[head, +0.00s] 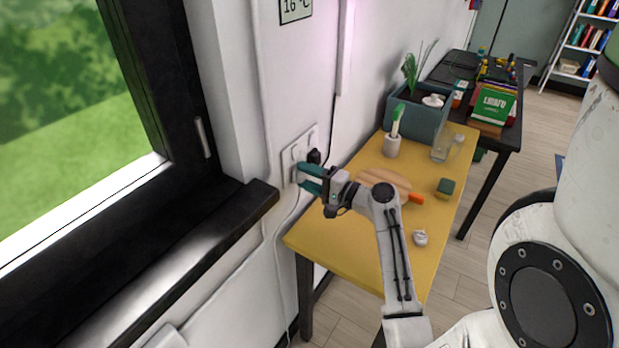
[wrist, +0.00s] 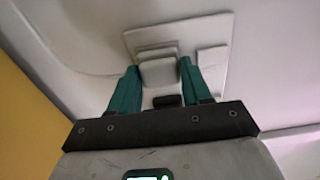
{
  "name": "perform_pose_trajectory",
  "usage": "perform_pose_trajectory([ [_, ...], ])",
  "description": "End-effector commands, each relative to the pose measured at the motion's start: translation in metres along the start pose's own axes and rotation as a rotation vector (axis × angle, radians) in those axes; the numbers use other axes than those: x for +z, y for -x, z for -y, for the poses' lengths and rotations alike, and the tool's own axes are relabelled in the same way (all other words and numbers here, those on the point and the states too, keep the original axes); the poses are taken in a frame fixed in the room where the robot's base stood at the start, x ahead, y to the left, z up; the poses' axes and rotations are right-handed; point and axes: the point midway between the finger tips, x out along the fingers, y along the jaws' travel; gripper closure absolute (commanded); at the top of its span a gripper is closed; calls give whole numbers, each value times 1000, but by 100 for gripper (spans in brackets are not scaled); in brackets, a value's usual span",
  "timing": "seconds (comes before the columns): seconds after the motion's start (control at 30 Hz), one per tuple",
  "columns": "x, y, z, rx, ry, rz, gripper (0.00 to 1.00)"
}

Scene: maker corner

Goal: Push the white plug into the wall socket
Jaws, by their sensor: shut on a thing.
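The wall socket plate (head: 287,165) is pale and mounted on the wall beside the window. It also shows in the wrist view (wrist: 211,30). My gripper (head: 302,175) is at the lower part of the plate, its teal fingers pointing at the wall. In the wrist view, my gripper (wrist: 158,69) is shut on the white plug (wrist: 159,73), one finger on each side. The plug is in front of a grey square socket outlet (wrist: 156,50). I cannot tell whether any gap is left between them. The fingers hide the plug's sides.
A black plug (head: 314,156) sits on the same plate, close to my fingers. A thin white cable hangs down the wall. The window sill (head: 190,270) juts out at left.

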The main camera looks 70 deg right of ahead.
Motion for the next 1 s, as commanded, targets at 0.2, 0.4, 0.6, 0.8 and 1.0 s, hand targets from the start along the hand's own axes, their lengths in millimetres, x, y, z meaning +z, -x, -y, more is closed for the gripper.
perform_pose_trajectory([
  [0.2,0,-3,0,0,0,1,45],
  [0.4,0,-3,0,0,0,1,26],
  [0.6,0,-3,0,-1,0,0,22],
  [0.8,-1,4,0,-1,0,-2,22],
  [1.0,0,36,-3,0,0,-3,22],
])
